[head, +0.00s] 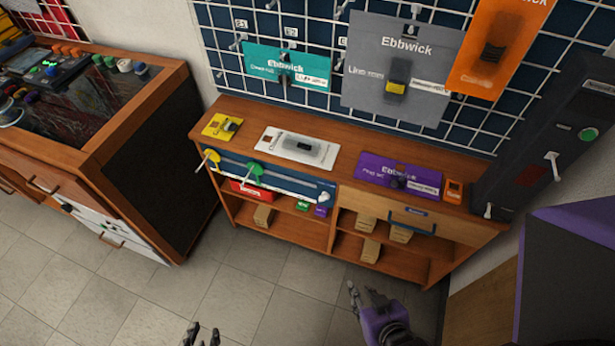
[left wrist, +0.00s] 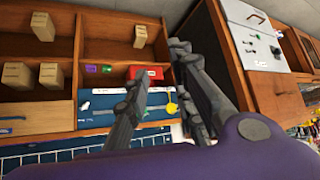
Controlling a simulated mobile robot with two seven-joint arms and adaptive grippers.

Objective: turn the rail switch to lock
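A blue rail panel (head: 285,182) runs along the front of the wooden bench, below its top. A yellow knob (head: 208,159), a green knob (head: 254,172) and a pale knob (head: 323,197) stick out from it. I cannot tell which part is the rail switch or read any lock mark. In the left wrist view the blue panel (left wrist: 90,103) and yellow knob (left wrist: 171,108) show beyond the fingers. My left gripper (head: 202,335) is open and empty, low in front of the bench. My right gripper (head: 362,294) looks open and empty, before the lower shelves.
Packaged parts lie on the bench top (head: 235,150), including a purple card (head: 370,168). Small boxes sit on the shelves below. A dark upright cabinet (head: 530,140) stands at right, a wooden console (head: 150,95) at left. The tiled floor between is clear.

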